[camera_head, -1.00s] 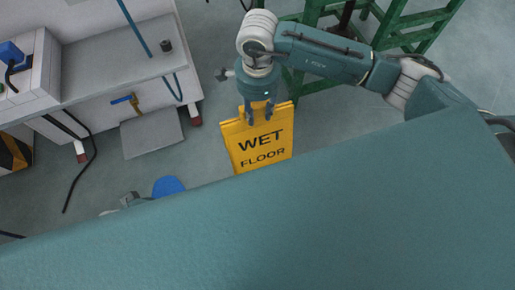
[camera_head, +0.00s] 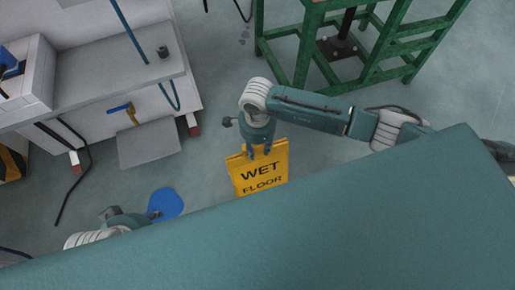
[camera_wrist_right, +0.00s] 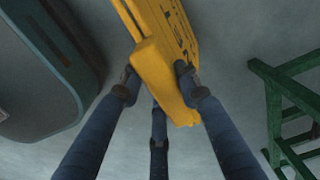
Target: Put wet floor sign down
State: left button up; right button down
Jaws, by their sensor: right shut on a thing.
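The yellow wet floor sign (camera_head: 259,172) hangs below my right gripper (camera_head: 259,152) in the head view, with "WET FLOOR" facing the camera. Its lower edge is hidden behind my own teal body. My right gripper is shut on the top edge of the sign. In the right wrist view, the fingers (camera_wrist_right: 158,85) press on both sides of the sign's top (camera_wrist_right: 160,60). I cannot tell whether the sign touches the floor. Part of my left arm shows at the lower left of the head view, but its fingers are not clearly visible.
A green metal frame (camera_head: 300,50) stands at the top right. A white and grey bench (camera_head: 110,75) with a low grey plate (camera_head: 150,146) stands at the left. A blue flat object (camera_head: 166,203) lies on the floor near my left arm. Grey floor around the sign is clear.

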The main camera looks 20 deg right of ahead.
pick_arm(q)
jog(key=shift+w, duration=0.15)
pick_arm(e)
jog(key=shift+w+f, duration=0.1)
jog(key=shift+f, duration=0.05)
jog(key=c, duration=1.3)
grip_release()
pick_arm(q)
jog(key=shift+w+d, duration=0.1)
jog(key=shift+w, duration=0.2)
pick_arm(e)
jog(key=shift+o, duration=0.2)
